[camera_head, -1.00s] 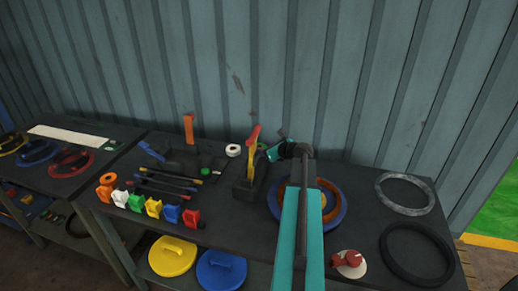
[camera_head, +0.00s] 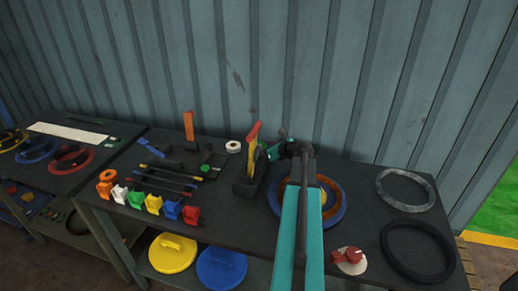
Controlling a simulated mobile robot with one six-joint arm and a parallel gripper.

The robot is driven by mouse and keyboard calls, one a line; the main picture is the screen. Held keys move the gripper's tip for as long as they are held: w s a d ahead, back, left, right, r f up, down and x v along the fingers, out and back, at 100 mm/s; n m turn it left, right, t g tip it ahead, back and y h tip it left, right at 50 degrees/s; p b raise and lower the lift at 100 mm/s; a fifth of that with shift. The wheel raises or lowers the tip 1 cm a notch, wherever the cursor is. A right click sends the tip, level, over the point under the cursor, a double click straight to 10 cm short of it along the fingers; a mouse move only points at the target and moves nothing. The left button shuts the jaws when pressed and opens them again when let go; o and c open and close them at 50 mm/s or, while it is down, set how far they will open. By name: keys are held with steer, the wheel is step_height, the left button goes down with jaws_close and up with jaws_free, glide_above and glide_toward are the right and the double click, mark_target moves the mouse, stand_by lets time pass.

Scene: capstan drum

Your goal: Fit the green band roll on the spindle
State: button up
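Several small coloured pieces stand in a row at the table's front left, among them a green piece (camera_head: 136,199). A small green round part (camera_head: 205,168) sits on a black fixture (camera_head: 186,160) behind them. I cannot tell which of these is the green band roll, or which part is the spindle. My gripper (camera_head: 268,153) is at the end of my teal arm, just right of a yellow and orange upright lever on a black block (camera_head: 247,185). Its fingers are too small and partly hidden to show whether they are open.
A blue ring (camera_head: 337,213) lies under my arm. A grey ring (camera_head: 405,191), a black ring (camera_head: 418,252) and a red-handled knob (camera_head: 349,260) lie to the right. A white roll (camera_head: 233,147) stands behind. A corrugated wall (camera_head: 370,90) closes the back.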

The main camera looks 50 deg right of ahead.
steer(key=shift+f, duration=0.5)
steer(key=o, duration=1.2)
steer(key=shift+c, duration=0.2)
steer(key=shift+s, duration=0.1)
steer(key=b+v, duration=0.3)
steer(key=v, duration=1)
steer(key=shift+s+r+b, duration=0.25)
steer(key=shift+s+b, duration=0.05)
